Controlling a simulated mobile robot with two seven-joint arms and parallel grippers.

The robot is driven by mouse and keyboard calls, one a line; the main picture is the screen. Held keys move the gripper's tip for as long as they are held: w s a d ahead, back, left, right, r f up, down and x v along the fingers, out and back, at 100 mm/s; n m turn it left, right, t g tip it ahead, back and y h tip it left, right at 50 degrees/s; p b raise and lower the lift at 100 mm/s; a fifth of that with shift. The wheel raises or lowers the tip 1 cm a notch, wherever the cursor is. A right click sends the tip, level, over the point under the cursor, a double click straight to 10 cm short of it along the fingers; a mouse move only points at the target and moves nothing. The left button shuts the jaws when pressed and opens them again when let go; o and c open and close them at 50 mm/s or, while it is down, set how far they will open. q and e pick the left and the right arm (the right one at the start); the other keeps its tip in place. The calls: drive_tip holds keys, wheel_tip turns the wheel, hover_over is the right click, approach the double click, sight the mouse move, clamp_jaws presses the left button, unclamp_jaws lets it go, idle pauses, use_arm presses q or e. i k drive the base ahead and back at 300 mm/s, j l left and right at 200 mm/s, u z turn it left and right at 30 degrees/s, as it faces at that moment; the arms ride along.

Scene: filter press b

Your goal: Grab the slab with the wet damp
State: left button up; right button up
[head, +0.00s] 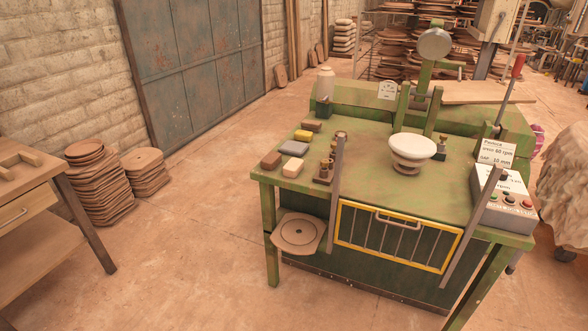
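Several small block-like slabs lie flat at the left end of the green workbench. They are a brown slab (271,160), a tan slab (292,168), a grey slab (294,148), a yellow slab (303,136) and a dark brown slab (312,126). They lie close together but apart. I cannot tell from this view which of them is wet or damp. Neither of my grippers shows in the head view.
The green workbench (370,195) carries a white bowl on a stand (412,148), small brass-coloured parts (326,172), a pale bottle (325,84) and a control box (502,205). A yellow-framed guard (395,238) covers its front.

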sight(273, 159)
drive_tip(key=i+l, duration=0.6)
drive_tip(key=i+l+z, duration=0.1)
drive_tip(key=i+l, duration=0.55)
drive_tip(key=i, duration=0.1)
